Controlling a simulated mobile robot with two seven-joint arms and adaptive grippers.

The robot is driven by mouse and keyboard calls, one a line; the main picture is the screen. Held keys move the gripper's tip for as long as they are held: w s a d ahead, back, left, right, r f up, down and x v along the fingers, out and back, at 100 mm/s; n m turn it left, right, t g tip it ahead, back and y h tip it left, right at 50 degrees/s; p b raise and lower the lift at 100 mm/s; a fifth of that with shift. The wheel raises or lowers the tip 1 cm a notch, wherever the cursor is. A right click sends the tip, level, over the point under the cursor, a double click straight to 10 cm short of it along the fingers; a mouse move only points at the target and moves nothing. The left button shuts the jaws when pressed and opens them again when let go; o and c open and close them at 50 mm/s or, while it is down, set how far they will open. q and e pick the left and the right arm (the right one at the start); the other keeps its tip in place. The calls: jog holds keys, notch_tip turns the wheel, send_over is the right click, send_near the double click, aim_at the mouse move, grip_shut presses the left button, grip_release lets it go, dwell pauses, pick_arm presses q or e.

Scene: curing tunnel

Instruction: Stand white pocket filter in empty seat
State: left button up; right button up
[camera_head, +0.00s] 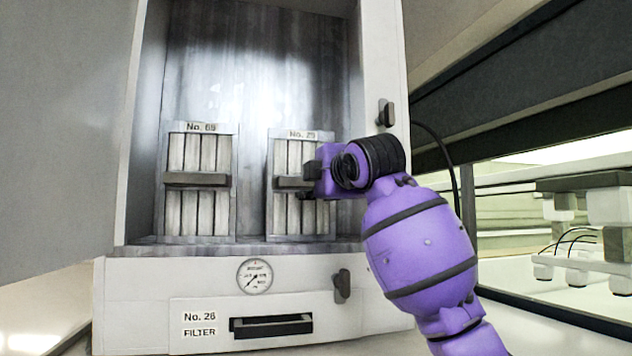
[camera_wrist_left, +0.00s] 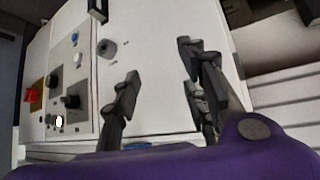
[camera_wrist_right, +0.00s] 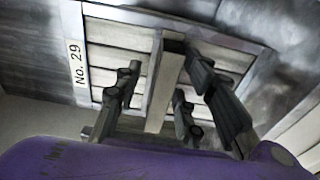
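Two white pocket filters in metal frames stand upright in the open cabinet in the head view. The left filter (camera_head: 200,205) has a plate that seems to read No. 69. The right filter (camera_head: 285,218), labelled No. 29 in the right wrist view (camera_wrist_right: 78,62), has a grey crossbar handle (camera_wrist_right: 166,85). My right gripper (camera_head: 305,182) is at this handle. In the right wrist view its fingers are spread on either side of the handle, with gaps visible. My left gripper (camera_wrist_left: 160,85) is open and empty before a white panel. I cannot make out an empty seat.
Below the cabinet opening are a round gauge (camera_head: 255,276), a dark latch (camera_head: 342,286) and a slot (camera_head: 272,326) in a plate labelled No. 28 FILTER. The left wrist view shows a control panel (camera_wrist_left: 60,85) with knobs. Bare cabinet wall lies above the filters.

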jog(key=shift+w+f, duration=0.1)
jog(key=shift+f, duration=0.1)
jog(key=v, duration=1.2)
jog(key=shift+r, duration=0.15)
